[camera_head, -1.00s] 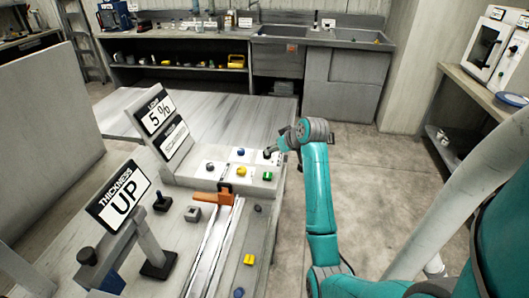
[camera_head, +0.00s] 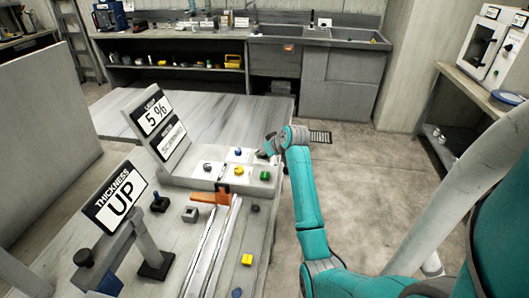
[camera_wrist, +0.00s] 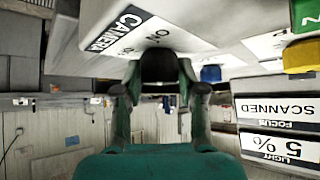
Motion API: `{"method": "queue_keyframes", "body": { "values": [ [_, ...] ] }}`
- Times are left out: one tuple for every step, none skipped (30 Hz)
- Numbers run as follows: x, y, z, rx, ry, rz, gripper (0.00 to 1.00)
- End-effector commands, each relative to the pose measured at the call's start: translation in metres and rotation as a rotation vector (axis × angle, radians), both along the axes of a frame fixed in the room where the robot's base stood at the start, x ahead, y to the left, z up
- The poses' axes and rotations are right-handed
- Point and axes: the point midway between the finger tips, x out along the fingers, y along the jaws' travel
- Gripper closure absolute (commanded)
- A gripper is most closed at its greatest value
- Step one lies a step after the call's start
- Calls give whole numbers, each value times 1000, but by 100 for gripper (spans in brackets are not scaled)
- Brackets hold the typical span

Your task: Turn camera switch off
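The switch panel (camera_head: 208,181) is a light slanted box on the table, with blue, yellow and green knobs. My gripper (camera_head: 263,153) is at the panel's back right corner, its tip over or against the panel; contact cannot be told.
The blue knob (camera_head: 238,152), yellow knob (camera_head: 237,170) and green knob (camera_head: 265,176) stand close to my gripper. An orange-handled rail (camera_head: 215,236) runs in front.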

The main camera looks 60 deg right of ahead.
Motion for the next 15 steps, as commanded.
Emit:
{"method": "queue_keyframes", "body": {
  "values": [
    [0, 0, 0, 0, 0, 0, 81],
    [0, 0, 0, 0, 0, 0, 88],
    [0, 0, 0, 0, 0, 0, 98],
    [0, 0, 0, 0, 0, 0, 100],
    [0, 0, 0, 0, 0, 0, 100],
    [0, 0, 0, 0, 0, 0, 100],
    [0, 0, 0, 0, 0, 1, 100],
    [0, 0, 0, 0, 1, 3, 100],
    [0, 0, 0, 0, 1, 6, 100],
    [0, 0, 0, 0, 1, 10, 100],
    [0, 0, 0, 0, 1, 15, 100],
    [-1, 0, 0, 0, 1, 23, 100],
    [-1, -1, 0, 0, 1, 31, 100],
    [-1, -1, 0, 1, 0, 42, 100],
    [-1, -1, 0, 0, 1, 57, 100]
  ]
}}
